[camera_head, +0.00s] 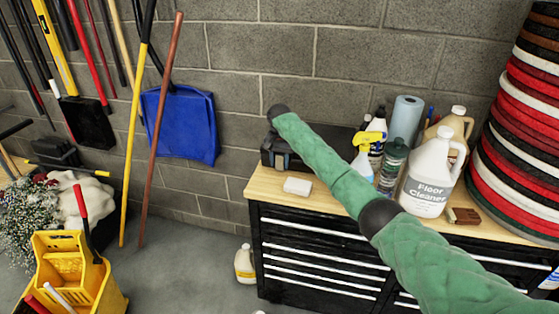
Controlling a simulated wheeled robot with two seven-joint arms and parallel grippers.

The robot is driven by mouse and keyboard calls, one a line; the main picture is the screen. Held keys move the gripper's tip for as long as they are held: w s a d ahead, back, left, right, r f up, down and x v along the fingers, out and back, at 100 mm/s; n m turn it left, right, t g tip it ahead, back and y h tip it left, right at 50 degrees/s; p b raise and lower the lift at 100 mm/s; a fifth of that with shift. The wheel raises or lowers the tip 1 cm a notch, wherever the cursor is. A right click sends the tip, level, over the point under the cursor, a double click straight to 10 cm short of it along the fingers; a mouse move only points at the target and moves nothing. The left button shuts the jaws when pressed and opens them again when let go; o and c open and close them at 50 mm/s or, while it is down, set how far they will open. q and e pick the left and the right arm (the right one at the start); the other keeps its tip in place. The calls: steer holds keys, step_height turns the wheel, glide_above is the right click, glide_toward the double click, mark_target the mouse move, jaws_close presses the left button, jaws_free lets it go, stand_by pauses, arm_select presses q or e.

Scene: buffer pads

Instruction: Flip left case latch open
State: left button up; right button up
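A black case (305,157) sits on the wooden top of the tool cabinet, against the block wall. Its front left part shows a grey-blue patch; I cannot tell clearly which part is the left latch. My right arm, in a green sleeve, reaches in from the lower right and crosses in front of the case. The dark end of my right gripper arm (278,113) is at the case's left side, near its upper back edge. The fingers blend with the dark case, so their opening and any contact are unclear. My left gripper is out of view.
The cabinet (310,255) has black drawers. A white block (297,187) lies in front of the case. A spray bottle (363,160), a blue paper roll (405,122) and a floor cleaner jug (428,180) stand to the right. Stacked pads (525,120) rise far right; a yellow mop bucket (70,270) stands left.

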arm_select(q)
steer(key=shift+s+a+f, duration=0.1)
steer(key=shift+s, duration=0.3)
arm_select(e)
steer(key=shift+f, duration=0.5)
steer(key=c, duration=0.7)
